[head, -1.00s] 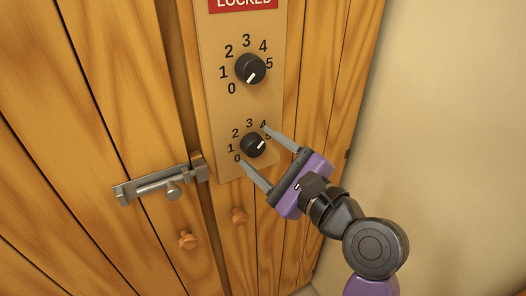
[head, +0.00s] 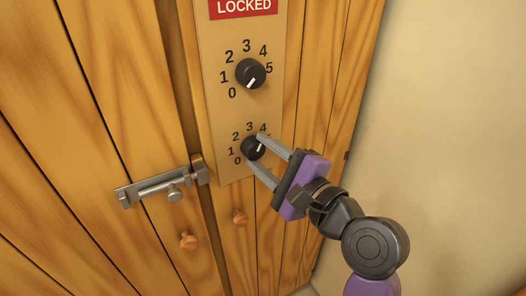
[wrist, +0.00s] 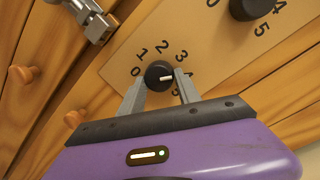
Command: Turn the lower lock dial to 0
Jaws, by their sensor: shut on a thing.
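The lower lock dial (head: 250,149) is a round black knob with a white pointer mark, on a tan plate with numbers from 0 to 5 around it. Its mark points to the upper right in the head view, towards about 4, whose surroundings a finger partly covers. My gripper (head: 256,150) is shut on this dial, one finger on each side of it. The wrist view also shows the dial (wrist: 157,75) between the fingertips, its mark pointing right. The 0 lies to the dial's lower left in the head view.
The upper dial (head: 250,73) sits above on the same plate, its mark towards 0. A red LOCKED sign (head: 243,7) is at the top. A metal slide bolt (head: 155,184) and wooden knobs (head: 188,241) are at left. A bare wall (head: 440,120) is at right.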

